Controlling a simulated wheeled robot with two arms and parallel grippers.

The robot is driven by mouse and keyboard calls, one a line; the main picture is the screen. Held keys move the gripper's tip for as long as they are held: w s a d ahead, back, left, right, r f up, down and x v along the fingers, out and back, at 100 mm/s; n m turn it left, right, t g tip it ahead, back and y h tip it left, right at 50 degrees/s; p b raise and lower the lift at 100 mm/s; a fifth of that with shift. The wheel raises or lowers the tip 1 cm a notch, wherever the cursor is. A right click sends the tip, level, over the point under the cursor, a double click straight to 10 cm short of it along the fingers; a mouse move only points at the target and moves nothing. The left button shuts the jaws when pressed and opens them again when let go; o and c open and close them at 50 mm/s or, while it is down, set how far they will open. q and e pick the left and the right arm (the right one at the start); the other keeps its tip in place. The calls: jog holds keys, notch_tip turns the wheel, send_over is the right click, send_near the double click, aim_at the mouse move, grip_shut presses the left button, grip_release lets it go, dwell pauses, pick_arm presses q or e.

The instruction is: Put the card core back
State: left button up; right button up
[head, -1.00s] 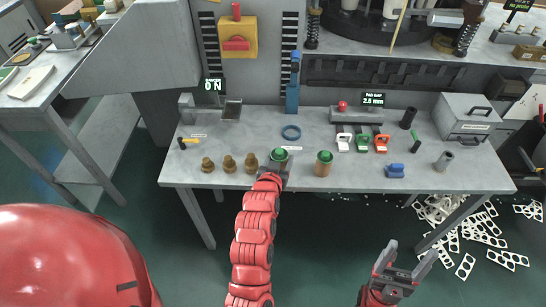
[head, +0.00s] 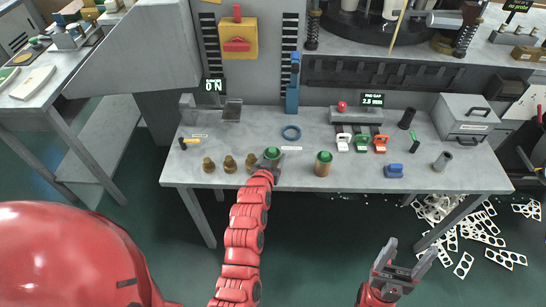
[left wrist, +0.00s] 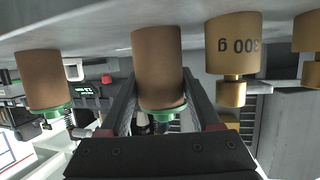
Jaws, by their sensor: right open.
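A brown card core with a green top (head: 272,153) is at the front of the grey bench, between the brass weights and a second, similar green-topped core (head: 323,166). My left gripper (head: 268,168) is around the first core. In the left wrist view its fingers (left wrist: 160,100) lie against both sides of this core (left wrist: 158,65). The second core (left wrist: 43,80) stands apart to the left there. I cannot tell whether the held core touches the bench. My right gripper (head: 405,262) is open and empty in front of the bench.
Several brass weights (head: 229,164) stand left of the held core; one shows close by in the wrist view (left wrist: 233,50). A blue block (head: 394,171) and a grey cylinder (head: 442,161) are to the right. Bare bench (head: 345,182) lies along the front.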

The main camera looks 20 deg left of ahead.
pick_arm(q)
jog(key=o, duration=0.4)
